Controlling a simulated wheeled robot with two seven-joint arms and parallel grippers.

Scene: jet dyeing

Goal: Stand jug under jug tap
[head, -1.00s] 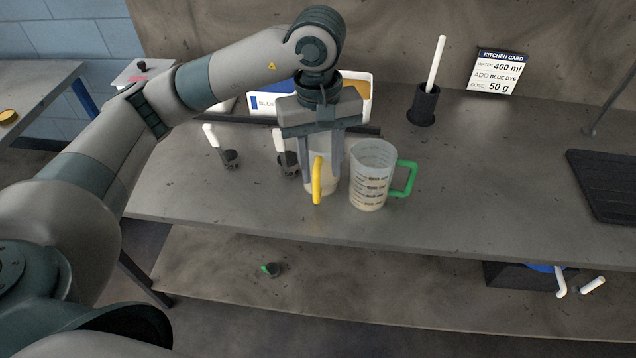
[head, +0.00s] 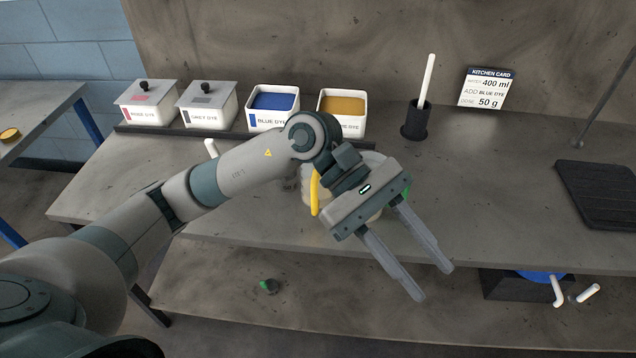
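My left gripper (head: 432,283) is open and empty. Its two parallel fingers point down and to the right, in front of the table's front edge in the picture. A clear jug with a green handle stands on the table behind the gripper. Most of it is hidden; a bit of its green handle (head: 406,191) shows. A second jug with a yellow handle (head: 315,192) stands just left of it, also largely covered by my wrist. I cannot make out a jug tap in this view. My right gripper is not in view.
Four white dye bins stand at the back, including the blue dye bin (head: 273,107). A dark holder (head: 415,125) with a white stick and a kitchen card (head: 487,88) stand right of them. A dark mat (head: 598,192) lies at right.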

